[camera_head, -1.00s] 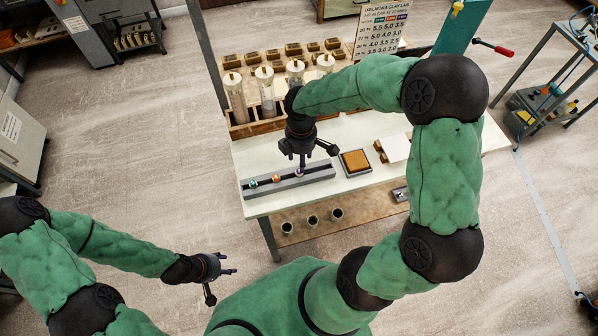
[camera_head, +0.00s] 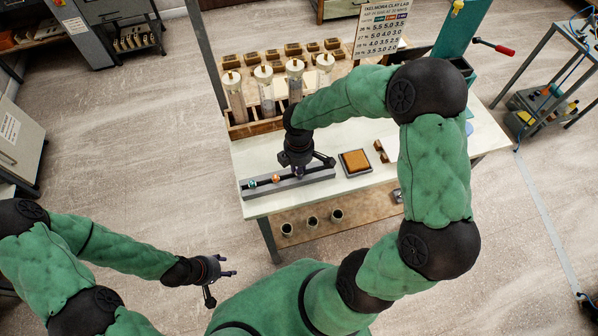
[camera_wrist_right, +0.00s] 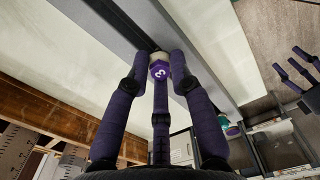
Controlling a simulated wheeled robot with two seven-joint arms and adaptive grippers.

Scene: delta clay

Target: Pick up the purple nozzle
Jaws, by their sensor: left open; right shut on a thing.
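The purple nozzle (camera_wrist_right: 160,71) shows in the right wrist view with a white "3" on its face. It sits at the grey slotted rack (camera_wrist_right: 205,50), between the fingers of my right gripper (camera_wrist_right: 163,66), which is shut on it. In the head view my right gripper (camera_head: 298,172) is down at the right part of the rack (camera_head: 318,176) and hides the nozzle almost wholly. A teal nozzle (camera_head: 252,184) and an orange nozzle (camera_head: 276,178) sit in the rack to the left. My left gripper (camera_head: 222,274) is open and empty, away from the table.
An orange-topped pad (camera_head: 355,161) lies right of the rack on the white table (camera_head: 262,207). Tall clear cylinders (camera_head: 265,90) stand in a wooden holder behind. Three dark cups (camera_head: 312,221) stand on the lower shelf. Free floor lies left of the table.

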